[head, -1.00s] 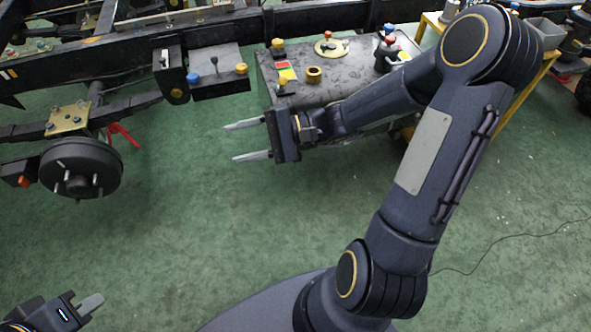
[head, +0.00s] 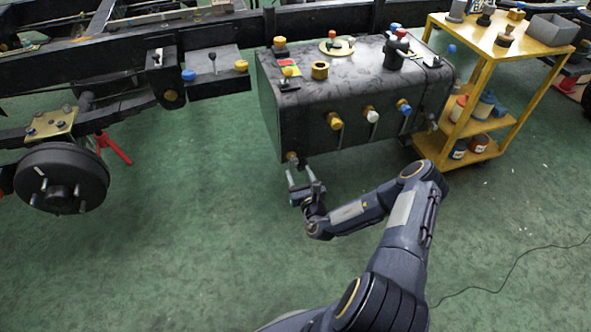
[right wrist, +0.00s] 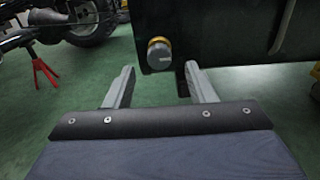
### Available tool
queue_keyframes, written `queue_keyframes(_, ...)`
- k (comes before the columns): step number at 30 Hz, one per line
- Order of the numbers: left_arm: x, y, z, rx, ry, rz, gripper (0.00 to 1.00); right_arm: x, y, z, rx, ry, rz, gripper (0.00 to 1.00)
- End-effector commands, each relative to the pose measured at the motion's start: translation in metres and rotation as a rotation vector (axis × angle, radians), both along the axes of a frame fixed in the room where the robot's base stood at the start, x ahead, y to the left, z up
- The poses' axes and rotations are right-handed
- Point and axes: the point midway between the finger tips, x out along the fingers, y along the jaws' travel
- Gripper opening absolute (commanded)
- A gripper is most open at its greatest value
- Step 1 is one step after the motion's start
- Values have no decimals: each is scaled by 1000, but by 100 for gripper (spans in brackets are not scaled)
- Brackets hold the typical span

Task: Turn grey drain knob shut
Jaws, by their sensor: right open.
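The grey drain knob (right wrist: 158,54) sits on a brass collar low on the near face of the dark tank (right wrist: 220,30), by its lower left corner. In the head view the knob (head: 291,157) is small, at the tank's bottom left. My right gripper (head: 299,169) is open and empty just below and in front of it. In the right wrist view the gripper's two fingers (right wrist: 160,80) point forward, one either side of the knob's line, with the knob beyond the tips and apparently not touched. My left gripper is out of view.
Several valves with yellow, white and blue parts (head: 371,115) line the tank's front. A yellow cart (head: 492,60) stands to the right. A wheel hub (head: 60,180) and a red stand (head: 115,145) are at the left.

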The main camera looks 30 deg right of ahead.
Motion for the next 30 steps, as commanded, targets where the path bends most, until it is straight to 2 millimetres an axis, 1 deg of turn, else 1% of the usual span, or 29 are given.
queue_keyframes(1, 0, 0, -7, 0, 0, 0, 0, 9, -2, -2, -2, -4, 0, 50)
queue_keyframes(3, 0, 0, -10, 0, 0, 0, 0, 20, -4, -2, -1, -3, 1, 50)
queue_keyframes(7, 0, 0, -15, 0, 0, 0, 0, 34, -8, -1, -2, -3, 2, 50)
queue_keyframes(12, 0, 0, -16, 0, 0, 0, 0, 41, -9, 0, 0, -1, 2, 50)
queue_keyframes(18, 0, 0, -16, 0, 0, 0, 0, 41, -9, 1, 0, -1, 3, 50)
queue_keyframes(20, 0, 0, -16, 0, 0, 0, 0, 41, -9, 1, 0, -1, 3, 44)
queue_keyframes(28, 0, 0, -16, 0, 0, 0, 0, 41, -9, 0, 0, -1, 3, 8)
queue_keyframes(29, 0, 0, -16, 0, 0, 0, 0, 41, -9, 0, 0, -1, 3, 6)
queue_keyframes(30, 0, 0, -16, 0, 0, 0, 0, 41, -9, 0, 0, -1, 3, 6)
